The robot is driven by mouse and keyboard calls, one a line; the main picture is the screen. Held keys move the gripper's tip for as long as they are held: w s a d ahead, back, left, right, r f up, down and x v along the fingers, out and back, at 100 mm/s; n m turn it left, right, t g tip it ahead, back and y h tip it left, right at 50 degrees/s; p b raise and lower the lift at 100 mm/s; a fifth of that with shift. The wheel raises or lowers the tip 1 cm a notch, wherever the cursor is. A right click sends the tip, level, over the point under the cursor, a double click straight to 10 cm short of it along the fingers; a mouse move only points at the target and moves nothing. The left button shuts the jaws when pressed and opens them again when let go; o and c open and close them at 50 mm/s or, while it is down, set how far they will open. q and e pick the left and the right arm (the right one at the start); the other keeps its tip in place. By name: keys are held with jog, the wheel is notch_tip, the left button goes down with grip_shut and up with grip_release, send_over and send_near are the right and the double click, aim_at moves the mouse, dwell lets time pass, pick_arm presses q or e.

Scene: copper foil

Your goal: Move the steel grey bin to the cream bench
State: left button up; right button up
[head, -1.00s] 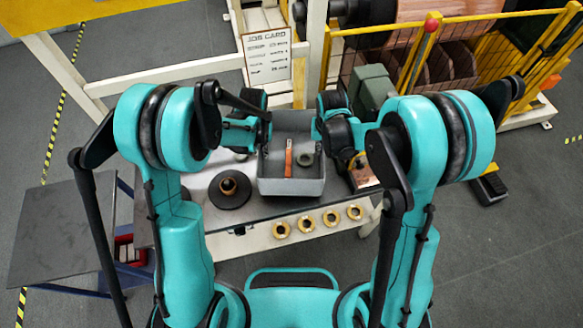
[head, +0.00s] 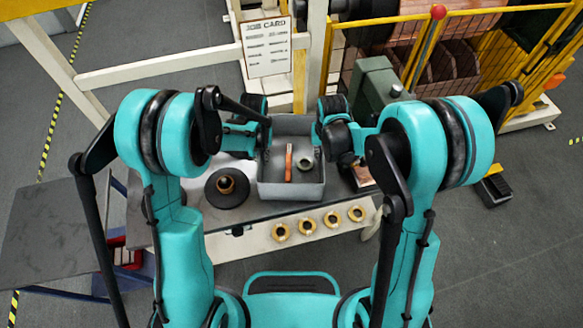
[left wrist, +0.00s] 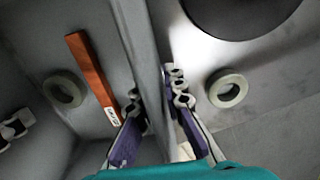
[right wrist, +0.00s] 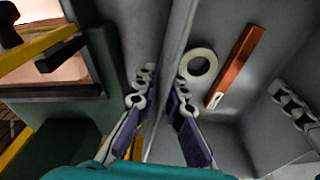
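The steel grey bin (head: 291,190) is on or just above a bench with a grey top and a cream front (head: 258,238). I cannot tell whether its base touches the top. An orange-brown bar (head: 289,163) and a pale ring (head: 305,164) lie inside it. My left gripper (left wrist: 158,102) is closed around the bin's left wall, one finger on each side. My right gripper (right wrist: 160,95) holds the right wall the same way. In the head view my arm links partly hide both grippers.
A dark disc with a brass piece (head: 227,186) sits left of the bin. Several brass rings (head: 307,225) line the bench front. A green machine (head: 375,90) stands behind right. A dark grey table (head: 45,225) is at left. A job card (head: 267,47) hangs behind.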

pick_arm(q)
jog(key=shift+o, duration=0.6)
jog(key=shift+r, duration=0.1)
pick_arm(e)
jog(key=shift+o, duration=0.6)
jog(key=shift+r, duration=0.1)
pick_arm(q)
notch_tip(320, 180, up, 12)
jog(key=shift+f, duration=0.15)
pick_arm(e)
jog(key=shift+r, duration=0.2)
jog(key=r, duration=0.3)
jog(key=s+r, duration=0.1)
jog(key=r, duration=0.7)
jog(key=shift+s+r, duration=0.25)
jog(key=shift+s, duration=0.05)
pick_arm(q)
jog(key=shift+s, duration=0.1)
